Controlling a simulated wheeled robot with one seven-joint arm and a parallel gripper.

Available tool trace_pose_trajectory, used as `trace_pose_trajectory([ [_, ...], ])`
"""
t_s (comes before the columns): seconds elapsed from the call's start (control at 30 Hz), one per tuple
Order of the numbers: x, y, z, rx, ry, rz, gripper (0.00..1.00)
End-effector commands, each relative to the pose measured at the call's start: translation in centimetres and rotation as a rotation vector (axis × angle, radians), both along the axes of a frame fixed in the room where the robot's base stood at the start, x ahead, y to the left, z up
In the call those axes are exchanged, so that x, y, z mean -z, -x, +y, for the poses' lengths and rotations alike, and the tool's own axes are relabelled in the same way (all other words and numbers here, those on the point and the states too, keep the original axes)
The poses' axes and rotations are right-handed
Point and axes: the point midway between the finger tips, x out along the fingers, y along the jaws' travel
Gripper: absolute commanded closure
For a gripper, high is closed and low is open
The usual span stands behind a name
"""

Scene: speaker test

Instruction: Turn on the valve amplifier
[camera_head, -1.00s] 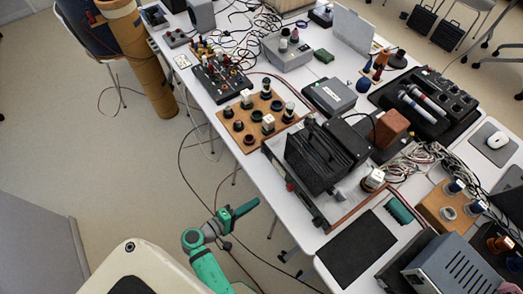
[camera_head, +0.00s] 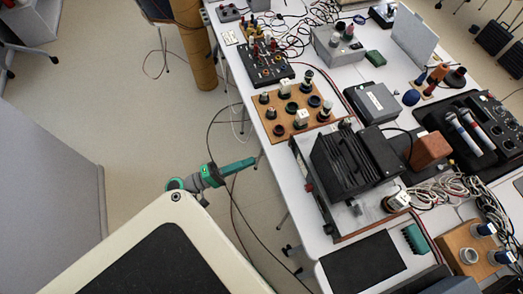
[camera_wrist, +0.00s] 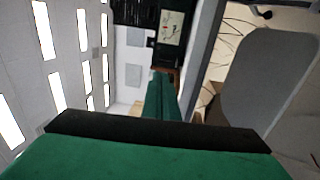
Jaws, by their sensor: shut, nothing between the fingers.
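I cannot tell for sure which device is the valve amplifier. One candidate is the chassis with the black ribbed block (camera_head: 335,165) near the front table edge in the head view. Another is the grey box (camera_head: 327,48) with upright tube-like parts on top, farther back. No power switch can be made out on either. My green gripper (camera_head: 252,162) is shut and empty, over the floor left of the table. It points right, toward the chassis, with a clear gap between. Its shut fingers also show in the wrist view (camera_wrist: 163,78).
The white table (camera_head: 312,250) is crowded. A wooden board with round sockets (camera_head: 275,127), a black control box (camera_head: 266,72), a dark case (camera_head: 372,103) and loose cables (camera_head: 455,190) lie on it. Cables hang to the floor. A cardboard tube (camera_head: 200,60) stands left.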

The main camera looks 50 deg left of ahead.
Motion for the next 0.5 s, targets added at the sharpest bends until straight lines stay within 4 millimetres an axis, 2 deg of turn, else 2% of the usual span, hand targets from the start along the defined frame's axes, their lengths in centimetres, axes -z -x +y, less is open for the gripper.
trace_pose_trajectory([
  [0.5,-1.3,-8.3,-3.5,0.001,-0.001,0.000,1.00],
])
